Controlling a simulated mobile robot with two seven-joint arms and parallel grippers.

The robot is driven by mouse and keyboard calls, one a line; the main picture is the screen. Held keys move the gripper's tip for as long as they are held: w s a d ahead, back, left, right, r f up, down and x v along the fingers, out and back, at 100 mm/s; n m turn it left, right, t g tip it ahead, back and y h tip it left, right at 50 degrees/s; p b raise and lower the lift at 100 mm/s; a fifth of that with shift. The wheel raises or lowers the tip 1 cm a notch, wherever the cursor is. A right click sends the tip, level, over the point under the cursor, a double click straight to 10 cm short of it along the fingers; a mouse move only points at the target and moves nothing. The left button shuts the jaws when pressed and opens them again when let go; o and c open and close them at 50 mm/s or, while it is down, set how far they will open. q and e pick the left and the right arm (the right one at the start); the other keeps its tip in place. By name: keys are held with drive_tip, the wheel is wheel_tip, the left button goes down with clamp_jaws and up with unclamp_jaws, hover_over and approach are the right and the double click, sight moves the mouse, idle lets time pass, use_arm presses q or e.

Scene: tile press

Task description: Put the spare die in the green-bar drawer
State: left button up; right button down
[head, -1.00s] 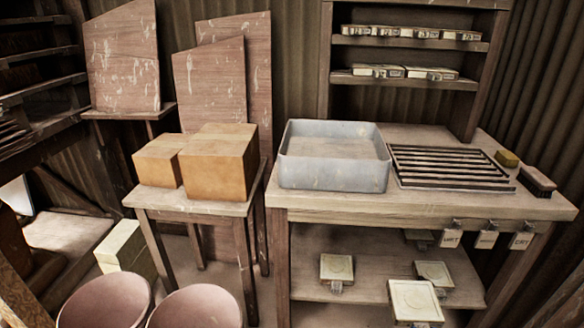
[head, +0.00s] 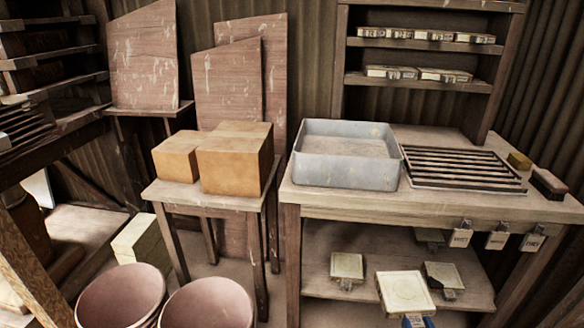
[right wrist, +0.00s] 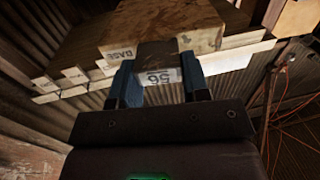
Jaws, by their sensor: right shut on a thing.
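A square die with a pale top (head: 403,290) is held at the bottom of the head view, in front of the lower shelf. My right gripper (head: 416,322) is shut on its near end; only a bit of blue finger shows there. In the right wrist view, the blue fingers of the right gripper (right wrist: 156,85) close on the die's dark tab, by a white label reading 56. The die's wooden body (right wrist: 185,38) extends beyond them, with BASE on its edge. No drawer with a green bar can be made out. My left gripper is not in view.
Similar dies (head: 347,266) lie on the lower shelf of the workbench (head: 400,204). A grey tray (head: 345,170) and slatted rack (head: 465,168) stand on top. Tags (head: 461,236) hang from its front edge. Orange blocks (head: 235,158) sit on a stool. Two round tubs (head: 120,295) stand at the front left.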

drive_tip(key=s+a+r+n+y, duration=0.1)
drive_tip(key=s+a+r, duration=0.1)
drive_tip(key=a+r, duration=0.45)
drive_tip(key=s+a+r+n+y, duration=0.15)
drive_tip(key=a+r, duration=0.25)
drive_tip(key=r, duration=0.5)
use_arm(q)
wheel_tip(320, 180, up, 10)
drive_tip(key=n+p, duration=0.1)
drive_tip(key=p, duration=1.2)
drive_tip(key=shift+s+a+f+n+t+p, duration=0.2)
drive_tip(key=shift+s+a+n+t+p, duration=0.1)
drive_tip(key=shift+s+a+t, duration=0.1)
use_arm(e)
drive_tip(key=s+a+r, duration=0.1)
drive_tip(key=s+r, duration=0.5)
drive_tip(key=r, duration=0.4)
drive_tip(key=s+a+r+m, duration=0.1)
drive_tip(key=s+r, duration=0.5)
drive_tip(key=r, duration=0.5)
drive_tip(key=shift+h, duration=0.45)
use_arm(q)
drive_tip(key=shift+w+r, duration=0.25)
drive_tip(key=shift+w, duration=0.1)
use_arm(e)
drive_tip(key=shift+m, duration=0.25)
